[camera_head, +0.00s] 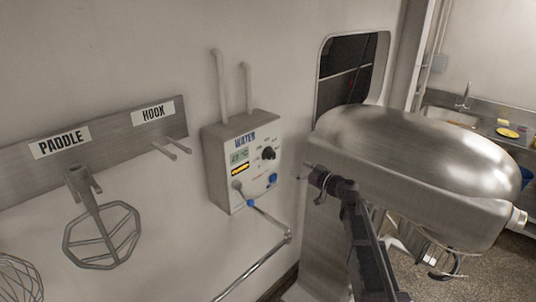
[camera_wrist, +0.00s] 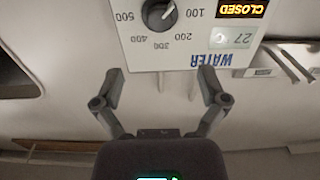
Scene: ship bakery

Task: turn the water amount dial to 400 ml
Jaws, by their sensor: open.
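The water unit (camera_head: 243,160) is a pale box on the wall in the head view. Its black water amount dial (camera_head: 268,153) is on the right half of the panel. In the wrist view the panel is upside down and the dial (camera_wrist: 158,14) is at the top edge, partly cut off. Numbers 100 to 500 ring it. A white mark on the dial points to the picture's upper right, apparently at none of the visible numbers. My gripper (camera_wrist: 161,82) is open and empty, its fingers apart below the dial in that view. In the head view my gripper (camera_head: 312,172) is right of the unit.
A steel mixer (camera_head: 420,150) stands close to the right of my gripper. A paddle (camera_head: 100,235) hangs on the rack at left. A CLOSED sign (camera_wrist: 242,9) lights on the panel.

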